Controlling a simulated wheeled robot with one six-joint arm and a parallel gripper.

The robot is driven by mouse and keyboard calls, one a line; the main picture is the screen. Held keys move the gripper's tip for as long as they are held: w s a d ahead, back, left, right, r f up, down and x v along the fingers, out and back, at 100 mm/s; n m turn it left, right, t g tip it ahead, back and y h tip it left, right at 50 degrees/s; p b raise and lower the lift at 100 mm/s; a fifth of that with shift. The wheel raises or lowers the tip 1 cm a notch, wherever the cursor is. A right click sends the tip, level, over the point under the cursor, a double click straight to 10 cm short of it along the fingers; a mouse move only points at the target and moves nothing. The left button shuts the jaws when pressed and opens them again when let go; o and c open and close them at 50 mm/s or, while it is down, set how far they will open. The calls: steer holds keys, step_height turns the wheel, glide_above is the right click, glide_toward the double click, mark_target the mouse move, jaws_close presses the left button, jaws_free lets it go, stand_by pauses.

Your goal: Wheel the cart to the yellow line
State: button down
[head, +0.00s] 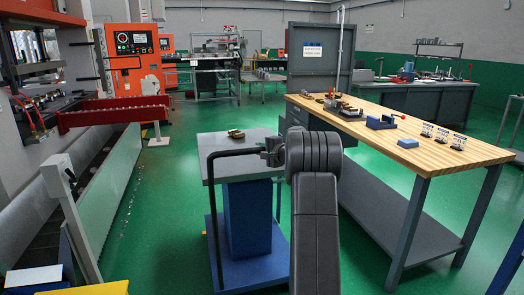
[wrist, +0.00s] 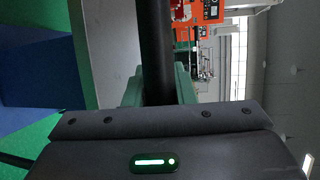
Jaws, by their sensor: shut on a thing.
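The cart has a grey top (head: 225,145), a blue box body (head: 247,215) and a blue base (head: 262,268). Its black handle (head: 237,153) runs along the near side of the top and bends down at the left. My gripper (head: 271,152) is at the handle's right part. In the wrist view the dark handle bar (wrist: 155,45) passes between the greenish fingers of my gripper (wrist: 157,88), which are shut on it. A small brass-coloured part (head: 236,133) lies on the cart top. No full yellow line is clearly visible on the floor.
A wooden-topped workbench (head: 400,140) stands close to the cart's right. A machine with a red rail (head: 110,115) and a grey post (head: 75,215) stand at the left. Green floor (head: 165,215) is open between machine and cart, and beyond the cart.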

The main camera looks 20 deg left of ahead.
steer(key=shift+r, duration=0.2)
steer(key=c, duration=1.6)
jaws_free()
steer(key=shift+c, duration=0.2)
steer(key=o, duration=0.4)
steer(key=shift+w+a+f, duration=0.1)
steer(key=shift+w+f, duration=0.05)
steer(key=shift+o, duration=0.2)
steer(key=b+v, duration=0.1)
steer(key=v, duration=1.2)
steer(key=shift+d, duration=0.35)
steer(key=p+x, duration=0.1)
steer(key=x, duration=1.2)
steer(key=shift+a, duration=0.3)
steer(key=shift+d, duration=0.1)
